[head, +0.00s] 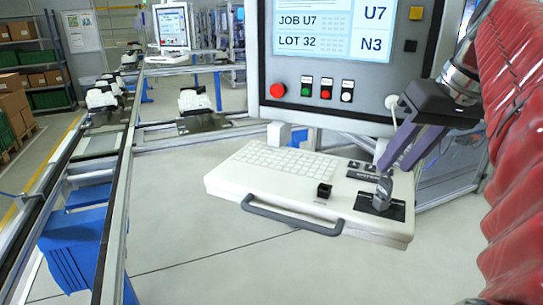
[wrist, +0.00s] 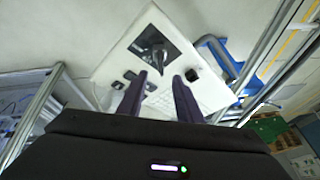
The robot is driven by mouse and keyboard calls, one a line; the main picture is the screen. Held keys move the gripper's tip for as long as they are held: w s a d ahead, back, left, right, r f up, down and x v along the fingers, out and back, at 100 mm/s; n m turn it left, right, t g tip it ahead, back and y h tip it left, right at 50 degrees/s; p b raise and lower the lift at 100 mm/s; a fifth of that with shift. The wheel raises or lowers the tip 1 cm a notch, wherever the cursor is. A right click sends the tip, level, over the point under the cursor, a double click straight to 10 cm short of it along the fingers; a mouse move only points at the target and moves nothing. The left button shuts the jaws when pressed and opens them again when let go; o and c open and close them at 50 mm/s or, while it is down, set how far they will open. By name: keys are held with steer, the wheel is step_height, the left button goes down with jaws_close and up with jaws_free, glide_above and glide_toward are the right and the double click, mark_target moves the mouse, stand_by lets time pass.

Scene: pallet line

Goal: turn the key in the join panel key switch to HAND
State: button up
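The white join panel (head: 290,190) with a keyboard and grey handle stands in front of me. On its right end a grey upright piece, which looks like the key in its switch (head: 382,193), rises from a black plate. It also shows in the wrist view as the key switch (wrist: 155,52) on its plate; the plate's labels are too small to read, so I cannot tell its position. My gripper (head: 396,168) is open and empty, with two purple fingers pointing down just above the key. In the wrist view its fingertips (wrist: 160,78) are apart, with the key beyond them.
A small black knob (head: 324,190) and several dark buttons (head: 366,170) sit on the panel near the key. A screen cabinet (head: 345,60) with red, green and white buttons stands close behind. Conveyor rails (head: 122,160) run along the left. Floor in front is clear.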

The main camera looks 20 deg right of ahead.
mark_target(382, 180)
steer(key=shift+x, duration=2.6)
steer(key=shift+c, duration=0.6)
jaws_close()
